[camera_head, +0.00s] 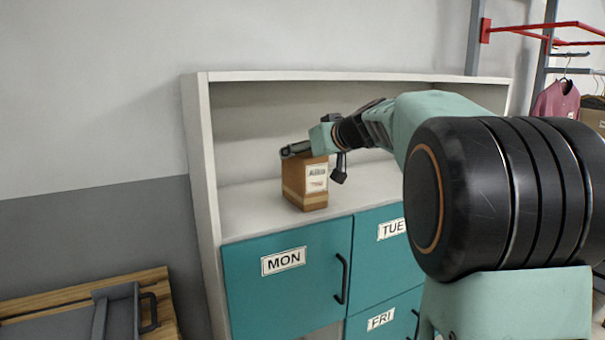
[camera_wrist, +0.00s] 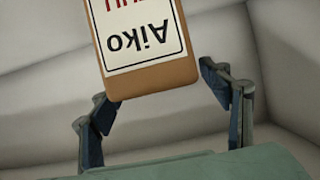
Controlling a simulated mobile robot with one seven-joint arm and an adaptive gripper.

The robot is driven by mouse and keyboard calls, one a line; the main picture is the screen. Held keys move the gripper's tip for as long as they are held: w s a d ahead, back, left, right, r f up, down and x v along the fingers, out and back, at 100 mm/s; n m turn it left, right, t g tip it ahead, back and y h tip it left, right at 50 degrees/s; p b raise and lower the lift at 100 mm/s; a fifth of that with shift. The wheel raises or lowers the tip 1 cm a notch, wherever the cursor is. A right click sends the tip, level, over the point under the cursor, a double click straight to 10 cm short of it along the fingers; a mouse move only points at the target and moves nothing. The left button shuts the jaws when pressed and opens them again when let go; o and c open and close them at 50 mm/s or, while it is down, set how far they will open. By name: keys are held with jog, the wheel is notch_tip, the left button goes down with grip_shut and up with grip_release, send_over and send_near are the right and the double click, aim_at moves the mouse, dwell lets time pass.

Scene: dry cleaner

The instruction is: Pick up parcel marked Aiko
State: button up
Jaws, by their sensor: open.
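The parcel marked Aiko (camera_head: 306,182) is a small brown box with a white label. It stands upright on the open shelf (camera_head: 250,215) above the MON door. In the wrist view the parcel (camera_wrist: 155,82) shows its label upside down at the top centre. My gripper (camera_wrist: 157,92) is open, with one finger to the left and one to the right of the parcel's near end. In the head view my gripper (camera_head: 296,150) is at the parcel's top, and part of it hides that top. I cannot tell whether the fingers touch the parcel.
Teal doors marked MON (camera_head: 283,262), TUE (camera_head: 392,229) and FRI (camera_head: 380,319) with dark handles lie below the shelf. The cabinet's left side wall (camera_head: 200,160) stands near the parcel. A wooden table (camera_head: 60,300) is at lower left. A clothes rack (camera_head: 540,27) is at right.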

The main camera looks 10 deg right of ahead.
jog(key=shift+w+a+f, duration=0.1)
jog(key=shift+w+f, duration=0.05)
jog(key=shift+w, duration=0.1)
jog(key=shift+c, duration=0.3)
grip_shut()
